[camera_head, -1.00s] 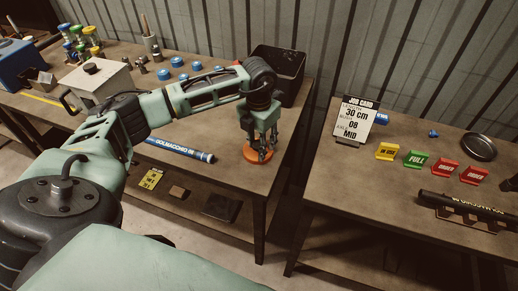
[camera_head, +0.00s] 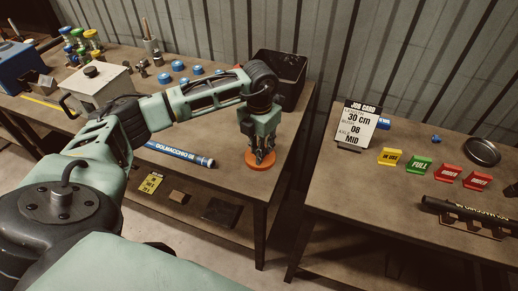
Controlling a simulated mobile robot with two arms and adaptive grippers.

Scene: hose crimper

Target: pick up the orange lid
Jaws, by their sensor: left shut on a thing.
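The orange lid (camera_head: 261,165) is a flat round disc at the right front part of the left workbench. My left gripper (camera_head: 262,155) points straight down over it, with its fingers closed in at the lid's middle. The fingertips hide the centre of the lid. The lid appears to be at the bench top; I cannot tell whether it is lifted. My right gripper is not in view.
A blue labelled tube (camera_head: 180,154) lies left of the lid. A black bin (camera_head: 279,75) stands behind my arm.

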